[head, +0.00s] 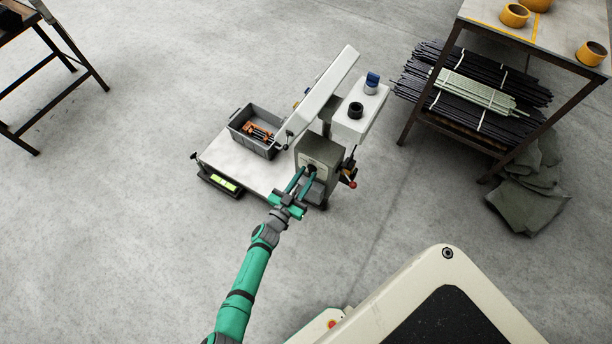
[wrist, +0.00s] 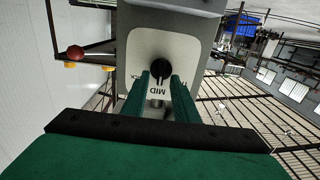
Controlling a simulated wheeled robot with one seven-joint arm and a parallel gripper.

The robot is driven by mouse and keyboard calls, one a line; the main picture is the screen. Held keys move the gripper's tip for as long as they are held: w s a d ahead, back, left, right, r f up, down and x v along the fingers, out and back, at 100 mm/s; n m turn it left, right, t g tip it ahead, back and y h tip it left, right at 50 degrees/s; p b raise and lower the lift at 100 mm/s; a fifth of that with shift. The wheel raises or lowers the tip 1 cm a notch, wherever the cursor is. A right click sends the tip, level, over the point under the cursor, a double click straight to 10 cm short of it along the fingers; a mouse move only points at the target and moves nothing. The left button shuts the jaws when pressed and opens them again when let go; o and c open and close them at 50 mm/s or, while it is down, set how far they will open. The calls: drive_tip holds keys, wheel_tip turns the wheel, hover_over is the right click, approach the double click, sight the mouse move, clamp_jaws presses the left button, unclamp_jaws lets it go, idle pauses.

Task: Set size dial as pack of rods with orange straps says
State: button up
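A grey and white machine (head: 325,148) stands on the floor in the middle of the head view. Its black round dial knob (wrist: 161,70) sits on a pale plate in the wrist view. The upside-down word "MID" shows below the knob, between my fingers; other lettering is partly hidden. My gripper (wrist: 162,82) has its two green fingers apart, one at each side of the knob's lower edge. I cannot tell whether they touch it. A grey bin (head: 236,127) on the machine's bed holds small orange and dark pieces, too small to make out. No size marking on rods is readable.
A table at the upper right has a shelf with dark rod bundles (head: 432,63) and a pale green bundle (head: 475,92), with white straps visible. Floor around is mostly clear.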

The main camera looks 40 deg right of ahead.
drive_tip(key=shift+w+d, duration=0.1)
drive_tip(key=shift+d, duration=0.1)
clamp_jaws()
drive_tip(key=shift+a+m, duration=0.1)
drive_tip(key=shift+m, duration=1.1)
drive_tip(key=m, duration=0.3)
drive_tip(key=shift+s+d+m, duration=0.2)
drive_tip(key=shift+s+m, duration=0.05)
drive_tip(key=shift+m, duration=0.05)
drive_tip(key=m, duration=0.5)
drive_tip(key=shift+s+f+m, duration=0.25)
drive_tip(key=shift+m, duration=0.15)
drive_tip(key=shift+d+m, duration=0.1)
drive_tip(key=shift+m, duration=0.2)
